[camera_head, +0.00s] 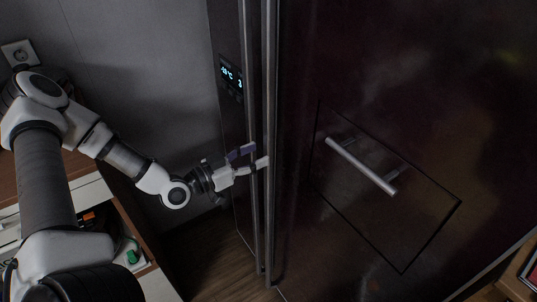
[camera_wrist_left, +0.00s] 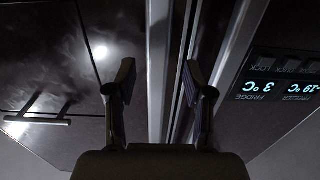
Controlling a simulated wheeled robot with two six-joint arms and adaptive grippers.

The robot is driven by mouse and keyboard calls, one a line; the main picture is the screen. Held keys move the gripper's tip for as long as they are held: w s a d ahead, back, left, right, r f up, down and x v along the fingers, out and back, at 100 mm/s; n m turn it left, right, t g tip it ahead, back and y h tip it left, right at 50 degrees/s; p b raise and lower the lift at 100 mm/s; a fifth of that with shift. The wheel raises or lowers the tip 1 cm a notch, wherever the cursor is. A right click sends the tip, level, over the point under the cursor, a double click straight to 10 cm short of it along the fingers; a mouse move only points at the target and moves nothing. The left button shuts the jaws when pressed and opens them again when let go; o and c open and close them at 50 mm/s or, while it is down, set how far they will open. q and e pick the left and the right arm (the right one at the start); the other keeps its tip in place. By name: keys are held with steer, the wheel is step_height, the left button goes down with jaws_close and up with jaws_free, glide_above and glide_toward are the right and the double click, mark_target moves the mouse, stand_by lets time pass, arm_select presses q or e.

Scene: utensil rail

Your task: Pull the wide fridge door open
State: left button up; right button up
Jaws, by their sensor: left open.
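The wide fridge door (camera_head: 420,90) is dark and looks shut, with a long vertical metal handle (camera_head: 270,100) along its left edge. The narrow door (camera_head: 226,50) beside it carries a lit display and its own vertical handle strip. My left gripper (camera_head: 251,157) is open at the handles, its fingers pointing at the fridge. In the left wrist view the wide door's handle (camera_wrist_left: 158,60) runs between the two spread fingers (camera_wrist_left: 157,83). I cannot tell whether a finger touches it. My right gripper is out of view.
A small hatch with a bar handle (camera_head: 361,166) is set in the wide door. A wooden cabinet with an open drawer (camera_head: 128,250) holding a green item stands at lower left. A wall socket (camera_head: 18,52) is at upper left. Some floor (camera_head: 225,262) shows before the fridge.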

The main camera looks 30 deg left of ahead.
mark_target(265, 151)
arm_select(q)
steer(key=x, duration=0.2)
steer(key=b+x, duration=0.1)
steer(key=x, duration=0.1)
steer(key=shift+w+d+r, duration=0.1)
steer(key=shift+w+d, duration=0.05)
steer(key=shift+d, duration=0.2)
steer(key=shift+a, duration=0.2)
steer(key=shift+c, duration=0.7)
jaws_close()
